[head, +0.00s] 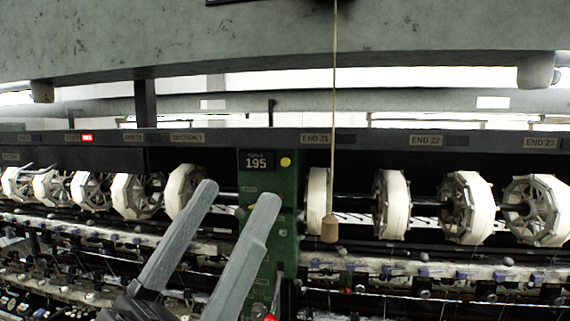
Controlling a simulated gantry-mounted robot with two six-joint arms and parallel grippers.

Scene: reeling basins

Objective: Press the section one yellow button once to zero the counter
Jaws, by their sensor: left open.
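The yellow button (285,162) is a small round disc on the upper part of the green post, just right of the counter. The counter (257,161) is a dark box reading 195. My left gripper (236,195) reaches up from the bottom with two grey fingers spread apart and nothing between them. Its fingertips appear below and left of the button in the picture. The gap in depth is hard to tell. My right gripper is not in view.
A cord hangs with a wooden weight (330,229) right of the green post (287,215). Several white reels (395,205) line both sides. A red light (87,138) glows on the dark rail at left. A red knob (270,318) shows at the bottom edge.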

